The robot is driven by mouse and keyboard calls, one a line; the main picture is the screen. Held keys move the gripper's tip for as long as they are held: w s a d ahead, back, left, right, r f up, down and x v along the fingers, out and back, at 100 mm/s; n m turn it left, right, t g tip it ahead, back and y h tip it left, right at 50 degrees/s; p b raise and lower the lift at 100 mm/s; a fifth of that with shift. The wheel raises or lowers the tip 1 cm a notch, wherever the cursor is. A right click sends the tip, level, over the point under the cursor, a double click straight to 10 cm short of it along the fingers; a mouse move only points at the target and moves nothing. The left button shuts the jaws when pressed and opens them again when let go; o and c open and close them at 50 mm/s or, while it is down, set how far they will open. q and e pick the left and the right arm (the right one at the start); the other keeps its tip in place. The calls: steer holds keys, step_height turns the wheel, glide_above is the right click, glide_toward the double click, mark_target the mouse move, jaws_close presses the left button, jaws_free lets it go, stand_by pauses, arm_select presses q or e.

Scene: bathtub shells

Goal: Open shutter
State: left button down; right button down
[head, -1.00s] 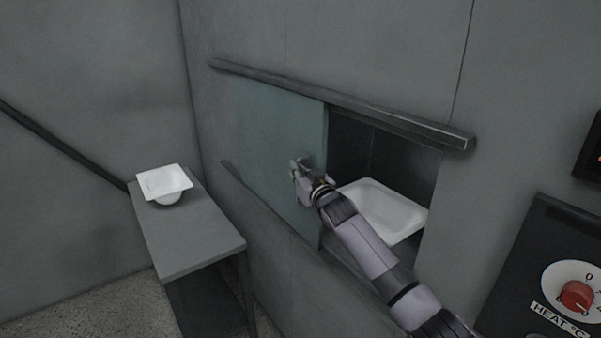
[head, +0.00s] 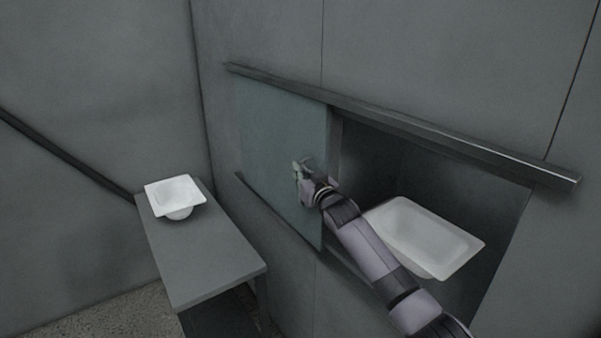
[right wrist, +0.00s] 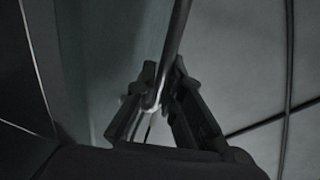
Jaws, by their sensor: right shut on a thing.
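The shutter (head: 275,135) is a grey-green sliding panel between an upper rail (head: 420,128) and a lower rail (head: 275,208). It stands at the left of the wall opening (head: 375,160), whose right part is uncovered. My right gripper (head: 301,170) is at the shutter's front, shut on its handle. In the right wrist view the handle (right wrist: 173,45) is a thin bar that passes between the two fingers (right wrist: 160,90). Inside the opening a white tub shell (head: 425,235) is visible, partly behind my right arm. My left gripper is not in view.
A grey table (head: 205,255) stands at the left near the wall, with a white tub shell (head: 175,193) on it. A dark sloping rail (head: 65,150) runs along the left wall. Speckled floor (head: 95,320) shows at the lower left.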

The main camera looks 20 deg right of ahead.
steer(key=c, duration=2)
jaws_free()
steer(key=shift+o, duration=0.2)
steer(key=shift+s, duration=0.1)
steer(key=s+d, duration=0.2)
steer(key=s, duration=0.9)
steer(key=shift+s, duration=0.4)
